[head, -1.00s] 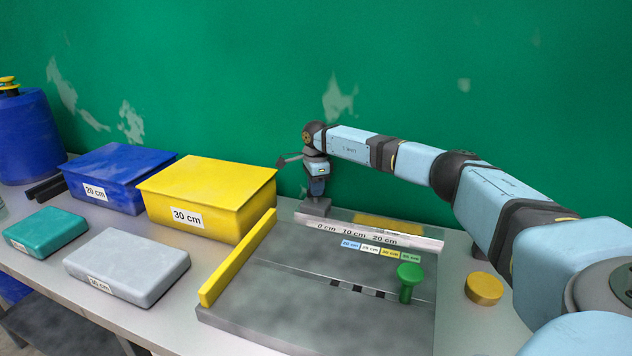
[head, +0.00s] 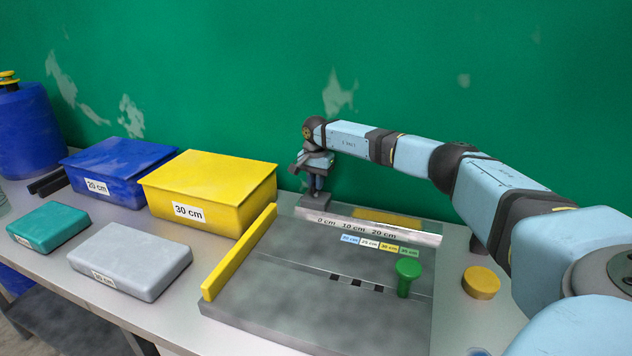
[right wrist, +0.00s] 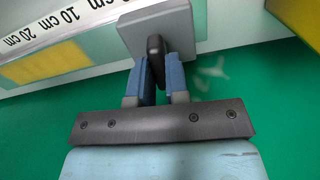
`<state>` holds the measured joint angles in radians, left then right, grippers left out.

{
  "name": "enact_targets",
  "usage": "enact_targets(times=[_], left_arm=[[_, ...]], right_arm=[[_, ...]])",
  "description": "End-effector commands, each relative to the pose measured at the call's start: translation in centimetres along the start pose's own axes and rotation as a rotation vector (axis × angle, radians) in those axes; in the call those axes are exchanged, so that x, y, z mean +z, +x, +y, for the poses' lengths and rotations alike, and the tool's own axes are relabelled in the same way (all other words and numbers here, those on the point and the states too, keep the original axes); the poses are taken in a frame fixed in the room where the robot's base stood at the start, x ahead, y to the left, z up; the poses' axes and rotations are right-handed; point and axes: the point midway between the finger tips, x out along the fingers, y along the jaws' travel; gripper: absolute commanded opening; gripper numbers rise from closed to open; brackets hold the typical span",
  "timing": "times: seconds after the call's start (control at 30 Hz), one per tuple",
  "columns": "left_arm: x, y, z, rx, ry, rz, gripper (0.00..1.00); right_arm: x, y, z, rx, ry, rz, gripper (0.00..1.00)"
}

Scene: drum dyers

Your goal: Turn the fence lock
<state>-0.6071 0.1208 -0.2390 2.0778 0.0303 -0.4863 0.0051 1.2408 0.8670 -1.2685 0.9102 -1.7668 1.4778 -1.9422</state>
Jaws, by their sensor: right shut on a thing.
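The fence lock is a grey block (head: 315,201) at the back end of the ruler strip, behind the board. In the right wrist view the block (right wrist: 185,22) carries a dark upright lever (right wrist: 156,47). My right gripper (head: 316,190) points down at the lock. In the right wrist view its blue fingers (right wrist: 158,75) stand on both sides of the lever and are shut on it. The yellow fence (head: 240,252) lies along the left edge of the grey board (head: 310,310). My left gripper is not in view.
A green peg (head: 406,278) stands on the board's right side. A yellow round knob (head: 481,283) is right of the board. Yellow (head: 205,192) and blue (head: 115,168) bins stand left, with grey (head: 130,260) and teal (head: 48,227) boxes before them. A green wall is close behind.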

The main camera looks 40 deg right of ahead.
Motion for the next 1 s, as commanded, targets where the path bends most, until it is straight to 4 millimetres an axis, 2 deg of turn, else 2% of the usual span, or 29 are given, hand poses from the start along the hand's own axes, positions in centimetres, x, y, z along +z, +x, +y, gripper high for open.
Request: enact_targets(times=[0.3,0.73,0.77,0.83,0.87,1.0], left_arm=[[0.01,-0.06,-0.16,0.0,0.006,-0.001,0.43],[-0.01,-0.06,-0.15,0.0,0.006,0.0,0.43],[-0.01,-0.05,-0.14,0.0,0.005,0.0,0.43],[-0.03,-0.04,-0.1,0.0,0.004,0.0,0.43],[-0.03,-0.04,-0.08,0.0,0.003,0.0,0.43],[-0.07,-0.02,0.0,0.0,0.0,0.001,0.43]], right_arm=[[0.04,-0.05,-0.05,-0.001,-0.081,-0.001,0.0],[0.05,-0.05,-0.05,-0.001,-0.088,-0.001,0.0],[0.05,-0.05,-0.05,-0.001,-0.088,-0.001,0.19],[0.04,-0.04,-0.04,-0.001,-0.088,-0.001,0.35],[0.04,-0.04,-0.04,-0.001,-0.088,-0.001,0.4],[0.03,-0.03,-0.02,0.0,-0.087,-0.001,0.4]])
